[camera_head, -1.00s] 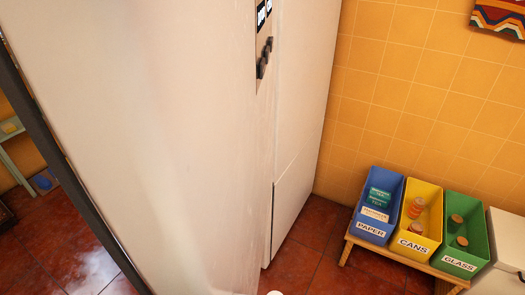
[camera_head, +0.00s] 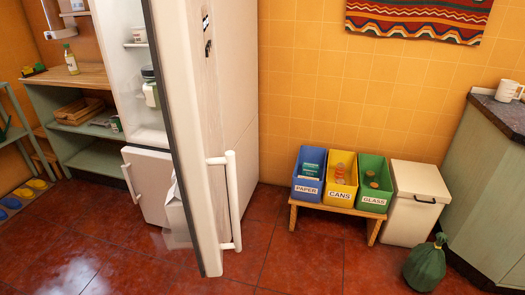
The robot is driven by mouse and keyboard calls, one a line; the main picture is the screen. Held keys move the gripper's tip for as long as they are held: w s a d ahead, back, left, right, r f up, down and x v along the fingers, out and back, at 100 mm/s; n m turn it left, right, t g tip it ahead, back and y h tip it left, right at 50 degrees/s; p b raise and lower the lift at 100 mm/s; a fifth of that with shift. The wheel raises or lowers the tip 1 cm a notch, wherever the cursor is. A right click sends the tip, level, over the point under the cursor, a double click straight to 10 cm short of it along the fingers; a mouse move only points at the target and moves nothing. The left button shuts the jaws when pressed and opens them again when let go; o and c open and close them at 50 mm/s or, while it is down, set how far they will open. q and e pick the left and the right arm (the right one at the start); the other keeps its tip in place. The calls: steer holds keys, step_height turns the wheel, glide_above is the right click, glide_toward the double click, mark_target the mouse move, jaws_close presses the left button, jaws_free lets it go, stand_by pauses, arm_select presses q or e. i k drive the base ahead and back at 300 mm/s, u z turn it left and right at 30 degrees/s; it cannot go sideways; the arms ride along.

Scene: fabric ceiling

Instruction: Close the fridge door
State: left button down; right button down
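The tall white fridge (camera_head: 240,90) stands left of centre against the yellow wall. Its upper door (camera_head: 197,170) stands wide open, seen nearly edge-on and swung toward me. A white vertical handle (camera_head: 233,200) is on the door's right-hand face, near its lower end. The open inside shows shelves (camera_head: 140,45) with a jar and containers. Below it is a lower white door (camera_head: 150,185) with its own handle, which looks shut. Neither of my grippers is in view.
Blue, yellow and green bins (camera_head: 341,180) stand on a low wooden bench (camera_head: 330,207) to the right. Beside them are a white bin (camera_head: 416,205) and a green bag (camera_head: 425,266). A counter (camera_head: 500,115) is at far right. The red tiled floor (camera_head: 300,262) in front is clear.

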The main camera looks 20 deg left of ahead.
mark_target(179, 32)
steer(key=u, duration=0.85)
steer(key=i, duration=0.75)
steer(key=u, duration=0.3)
